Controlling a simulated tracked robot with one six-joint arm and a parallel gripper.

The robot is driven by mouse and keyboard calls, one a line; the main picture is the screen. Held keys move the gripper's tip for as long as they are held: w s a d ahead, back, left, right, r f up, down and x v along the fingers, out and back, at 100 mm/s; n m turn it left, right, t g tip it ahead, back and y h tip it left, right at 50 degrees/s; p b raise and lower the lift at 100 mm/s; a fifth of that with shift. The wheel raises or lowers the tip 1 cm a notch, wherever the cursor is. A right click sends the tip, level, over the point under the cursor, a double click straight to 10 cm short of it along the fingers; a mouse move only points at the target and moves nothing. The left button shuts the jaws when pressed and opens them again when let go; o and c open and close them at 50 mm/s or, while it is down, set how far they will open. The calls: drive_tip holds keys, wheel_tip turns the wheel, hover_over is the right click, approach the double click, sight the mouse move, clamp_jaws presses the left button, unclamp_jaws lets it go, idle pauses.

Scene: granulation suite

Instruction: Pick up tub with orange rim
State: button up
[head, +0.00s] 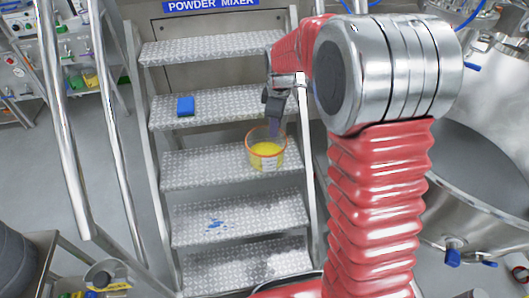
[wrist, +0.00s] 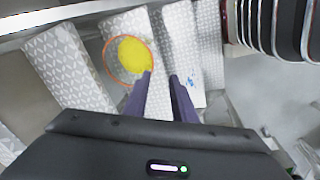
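The tub with the orange rim (head: 266,160) is a clear tub with yellow contents. It stands upright near the right end of a metal step, and it also shows in the wrist view (wrist: 130,56), left of centre. My gripper (head: 276,136) points down at the tub from behind and above in the head view. In the wrist view its two fingers (wrist: 161,76) are apart, with nothing visible clamped between them. The left fingertip overlaps the tub's right edge. I cannot tell whether it touches the tub.
The tub's step belongs to a metal staircase (head: 190,168) with handrails (head: 66,125) on the left. A blue block (head: 185,106) lies on a higher step, and blue marks (head: 216,224) are on a lower one. A large steel vessel (head: 480,215) stands at the right.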

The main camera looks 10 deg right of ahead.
drive_tip(key=w+f+n, duration=0.2)
drive_tip(key=w+f, duration=0.1)
drive_tip(key=f, duration=0.5)
drive_tip(key=w+f+n+g, duration=0.1)
drive_tip(key=w+f+n, duration=0.1)
drive_tip(key=w+f, duration=0.2)
wheel_tip(320, 180, down, 4)
drive_tip(key=shift+r+n, duration=0.15)
drive_tip(key=shift+n, duration=0.25)
drive_tip(key=shift+s, duration=0.1)
hover_over(269, 171)
wheel_tip(269, 171, down, 9)
drive_tip(key=shift+s+r, duration=0.15)
drive_tip(key=shift+r, duration=0.05)
drive_tip(key=shift+d+f, duration=0.1)
drive_tip(key=shift+f, duration=2.5)
drive_tip(key=shift+c, duration=0.5)
clamp_jaws()
